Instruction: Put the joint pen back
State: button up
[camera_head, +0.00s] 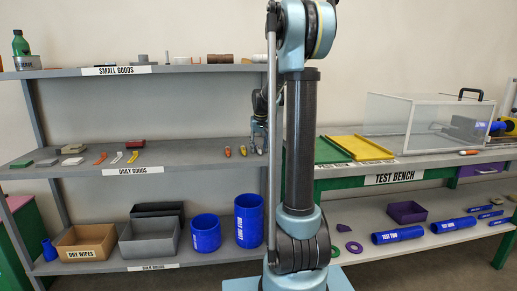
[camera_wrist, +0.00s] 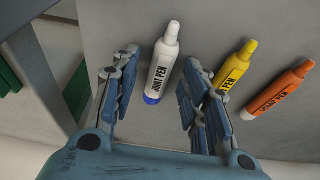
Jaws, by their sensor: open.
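The joint pen (camera_wrist: 163,65) is white with a blue end and lies on the grey middle shelf marked DAILY GOODS (camera_head: 180,155). My gripper (camera_wrist: 157,80) is open, with one finger on each side of the joint pen in the wrist view. No grip on the pen shows, and I cannot tell how far above the shelf the fingers are. In the head view my gripper (camera_head: 259,140) is over the right end of that shelf, and the pen is hard to make out there.
A yellow pen (camera_wrist: 233,66) and an orange pen (camera_wrist: 279,93) lie to the right of the joint pen in the wrist view, the yellow one close to a finger. A shelf post (camera_wrist: 40,70) stands at the left. The test bench (camera_head: 395,178) adjoins on the right.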

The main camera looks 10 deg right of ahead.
aim_at(260, 150)
jog(key=shift+r, duration=0.15)
jog(key=shift+r, duration=0.3)
jog(key=v, duration=0.5)
jog(key=shift+s+r, duration=0.2)
jog(key=s+f, duration=0.3)
jog(key=s, duration=1.1)
jog(key=s+f, duration=0.3)
jog(key=s, duration=1.1)
jog(key=s+f+g, duration=0.1)
jog(key=s+f, duration=1)
jog(key=s, duration=0.2)
jog(key=shift+s+a+f, duration=0.2)
jog(key=shift+s, duration=0.15)
